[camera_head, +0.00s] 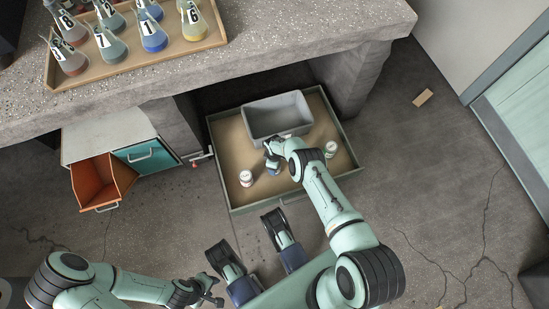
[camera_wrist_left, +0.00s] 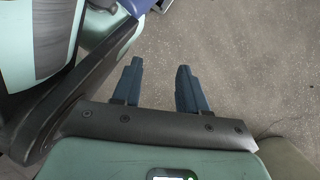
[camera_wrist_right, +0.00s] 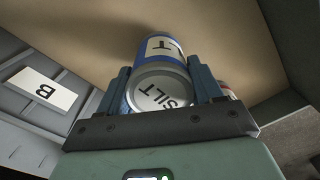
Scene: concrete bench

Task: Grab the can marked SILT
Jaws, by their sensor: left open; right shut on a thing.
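The can marked SILT (camera_wrist_right: 158,92) shows in the right wrist view, with SILT on its pale lid and a blue and cream label on its side. My right gripper (camera_wrist_right: 164,88) is shut on it, one finger on each side. In the head view the blue can (camera_head: 273,169) is partly hidden under my right gripper (camera_head: 272,158), inside the open drawer. Whether it touches the drawer floor is unclear. My left gripper (camera_head: 214,289) is open and empty at the lower left; its fingers (camera_wrist_left: 158,85) stand apart in the left wrist view.
The drawer (camera_head: 222,165) also holds a grey bin (camera_head: 277,115), marked B in the right wrist view (camera_wrist_right: 43,91), and two white cans (camera_head: 246,178) (camera_head: 331,149). An orange drawer (camera_head: 101,182) stands open at left. A tray of flasks (camera_head: 180,47) sits on the bench above.

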